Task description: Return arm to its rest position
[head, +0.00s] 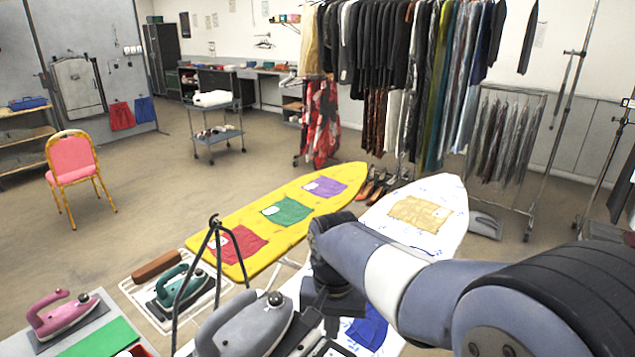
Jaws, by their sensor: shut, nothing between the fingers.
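My arm reaches in from the lower right of the head view and bends down at the wrist. My gripper (330,318) points down over the near end of the white ironing board (452,197), just right of a grey iron (246,326). It is shut and holds nothing. Its fingertips are small and dark in this view, and I cannot tell whether they touch anything. My arm hides the middle of the white board.
A yellow board (335,204) bears red, green and purple cloths. A tan cloth (419,212) and a blue cloth (368,329) lie on the white board. Teal (180,287) and pink (60,314) irons stand left. A clothes rack (400,60) stands behind; open floor (130,235) lies left.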

